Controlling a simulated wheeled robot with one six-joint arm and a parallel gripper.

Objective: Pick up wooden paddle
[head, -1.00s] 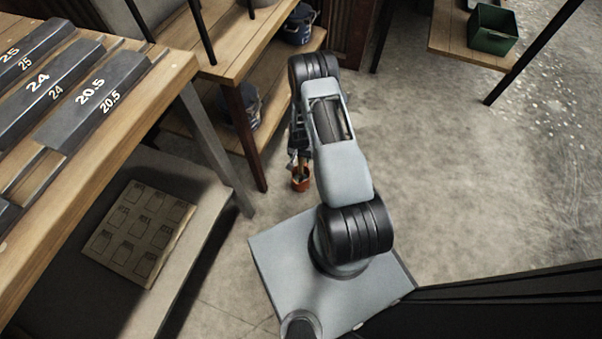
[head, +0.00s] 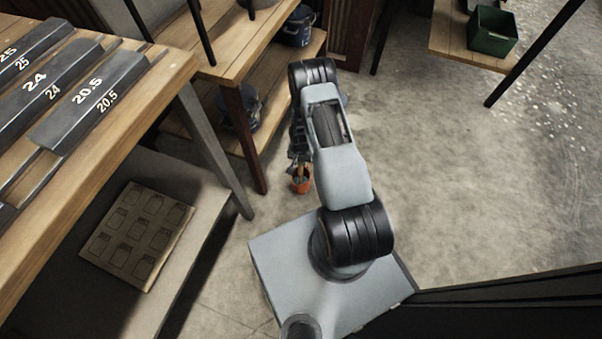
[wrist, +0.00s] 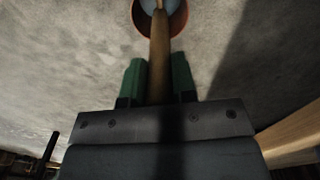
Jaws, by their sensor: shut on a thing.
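The wooden paddle shows in the wrist view as a brown wooden handle (wrist: 160,48) running away from my gripper. My gripper (wrist: 158,78) has green fingers, one on each side of the handle, and is shut on it. The handle's far end overlaps a round orange-red cup (wrist: 140,20) with a pale blue-grey inside; I cannot tell whether they touch. In the head view the cup (head: 301,186) shows just below my gripper (head: 298,160), left of my arm. The handle there is small and mostly hidden.
A wooden shelf unit (head: 222,62) with blue pots stands to the left. A table (head: 165,85) with numbered dark blocks is nearer. A low shelf holds a cardboard panel (head: 137,235). A green bin (head: 492,30) sits on a bench at the upper right. Floor at right is clear.

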